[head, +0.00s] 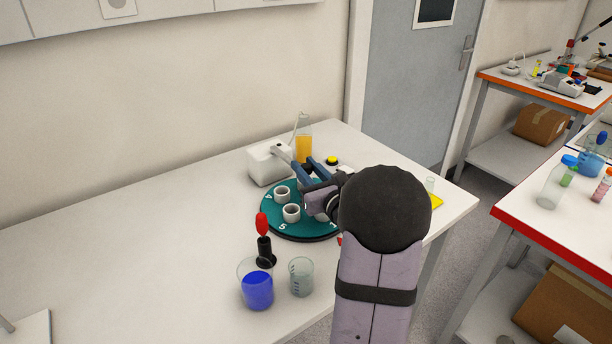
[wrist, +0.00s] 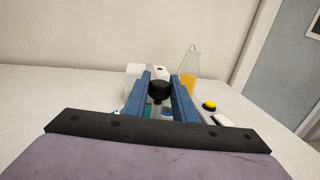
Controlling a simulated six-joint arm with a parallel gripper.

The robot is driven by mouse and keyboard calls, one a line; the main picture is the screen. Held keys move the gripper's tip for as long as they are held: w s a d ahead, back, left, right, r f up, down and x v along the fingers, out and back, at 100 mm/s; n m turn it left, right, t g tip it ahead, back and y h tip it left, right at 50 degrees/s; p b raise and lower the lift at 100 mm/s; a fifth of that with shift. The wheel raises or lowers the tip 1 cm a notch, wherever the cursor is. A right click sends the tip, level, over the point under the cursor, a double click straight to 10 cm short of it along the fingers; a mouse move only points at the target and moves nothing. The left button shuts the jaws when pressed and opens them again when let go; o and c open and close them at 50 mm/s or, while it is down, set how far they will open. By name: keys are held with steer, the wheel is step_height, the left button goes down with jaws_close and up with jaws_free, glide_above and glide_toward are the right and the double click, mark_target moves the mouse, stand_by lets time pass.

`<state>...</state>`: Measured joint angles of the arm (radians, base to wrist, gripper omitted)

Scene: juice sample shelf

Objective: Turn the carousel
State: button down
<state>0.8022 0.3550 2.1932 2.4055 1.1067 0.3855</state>
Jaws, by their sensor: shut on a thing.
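The carousel (head: 306,232) is a round teal disc with white numbers, including 4 and 5, near its edge. It lies on the white table in the head view, with white cup holders (head: 291,213) on it. My gripper (head: 292,161) reaches over its far side, and my arm hides its right part. In the wrist view, my blue fingers (wrist: 160,76) are shut on a black knob (wrist: 159,91) between them. A teal patch shows low between and beside the fingers.
A white box with a spout (head: 266,165) and a flask of orange juice (head: 304,148) stand behind the carousel. A yellow button (head: 332,159) is right of them. A beaker of blue liquid (head: 257,290), a clear beaker (head: 301,277) and a red-topped black stand (head: 264,249) are in front.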

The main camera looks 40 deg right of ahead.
steer(key=shift+a+f+m+g+h+b, duration=0.15)
steer(key=shift+m+g+h+b, duration=0.15)
steer(key=shift+m+h+b, duration=0.9)
steer(key=shift+h+b, duration=0.3)
steer(key=shift+b, duration=0.35)
steer(key=shift+m+g+h+b, duration=0.3)
steer(key=shift+h+b, duration=0.3)
steer(key=shift+r, duration=0.2)
steer(key=c, duration=1.5)
jaws_free()
steer(key=shift+o, duration=0.2)
steer(key=shift+s, duration=0.1)
steer(key=shift+b+v, duration=0.75)
steer(key=shift+v, duration=2.8)
